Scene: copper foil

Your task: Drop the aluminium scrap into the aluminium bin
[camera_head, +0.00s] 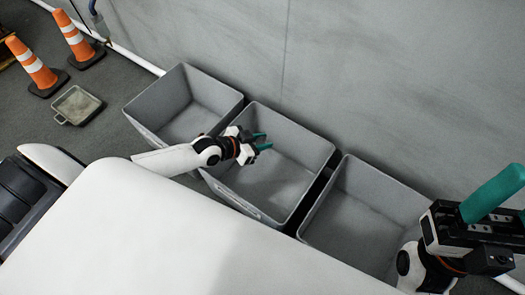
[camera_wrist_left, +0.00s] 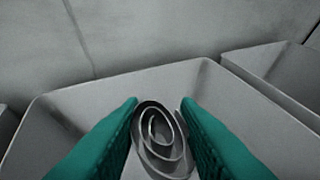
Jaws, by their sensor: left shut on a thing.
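The aluminium scrap, a grey spiral of rolled strip (camera_wrist_left: 160,135), sits between the two teal fingers of my left gripper (camera_wrist_left: 160,110) in the left wrist view. In the head view my left gripper (camera_head: 262,141) is above the middle grey bin (camera_head: 290,125), within its outline; the scrap cannot be made out there. The middle bin looks empty. Its front carries a label too small to read, so I cannot tell which bin is the aluminium one. My right gripper (camera_head: 510,205) is at the right edge, partly cut off, its teal fingers apart and nothing seen between them.
A left grey bin (camera_head: 172,88) and a right grey bin (camera_head: 380,190) flank the middle one, both seemingly empty. A grey wall (camera_head: 400,70) rises behind them. Two orange cones (camera_head: 35,66) and a shallow tray (camera_head: 77,104) are on the floor at far left.

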